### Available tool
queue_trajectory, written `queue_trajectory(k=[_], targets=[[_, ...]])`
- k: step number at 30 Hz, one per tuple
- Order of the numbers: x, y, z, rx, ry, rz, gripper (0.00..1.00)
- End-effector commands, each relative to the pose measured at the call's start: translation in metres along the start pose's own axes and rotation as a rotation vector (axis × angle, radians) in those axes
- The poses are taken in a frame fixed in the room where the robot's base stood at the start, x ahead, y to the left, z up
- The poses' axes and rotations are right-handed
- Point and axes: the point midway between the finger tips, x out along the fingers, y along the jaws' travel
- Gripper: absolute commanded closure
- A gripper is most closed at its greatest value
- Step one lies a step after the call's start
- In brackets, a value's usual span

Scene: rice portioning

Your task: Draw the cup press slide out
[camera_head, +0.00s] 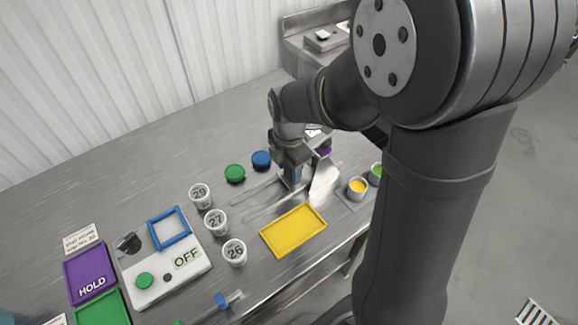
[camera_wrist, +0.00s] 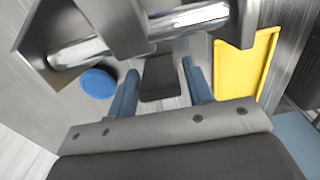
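The cup press is a metal device at the middle right of the bench in the head view, with a pale slanted plate (camera_head: 325,178) and parallel rails (camera_head: 272,207) to its left; my arm hides part of it. In the wrist view its shiny bar (camera_wrist: 185,20) and metal bracket cross the top. A dark grey block (camera_wrist: 160,80), perhaps the slide's handle, lies between my fingers. My gripper (camera_wrist: 158,68) has its two blue fingers apart, one on each side of that block, with small gaps showing. In the head view my gripper (camera_head: 292,178) points down at the press.
A yellow tray (camera_head: 264,234) lies in front of the press. Numbered white cups (camera_head: 217,222) stand to its left. Green (camera_head: 235,173) and blue (camera_head: 261,159) round pieces lie behind. Filled cups (camera_head: 357,188) stand at right. A white device marked OFF (camera_head: 150,297) is at left.

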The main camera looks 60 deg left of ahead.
Motion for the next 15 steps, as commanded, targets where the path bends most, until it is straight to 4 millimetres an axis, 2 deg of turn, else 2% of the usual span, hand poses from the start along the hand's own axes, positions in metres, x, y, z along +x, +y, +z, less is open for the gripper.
queue_trajectory(k=[1,6,7,11,15], targets=[[0.0,0.0,0.0,0.0,0.0,0.0,0.63],[0.0,0.0,0.0,0.0,0.0,0.0,0.97],[0.0,0.0,0.0,0.0,0.0,0.0,1.0],[0.0,0.0,-0.003,-0.001,0.0,0.0,1.0],[0.0,0.001,-0.021,-0.005,0.0,0.0,1.0]])
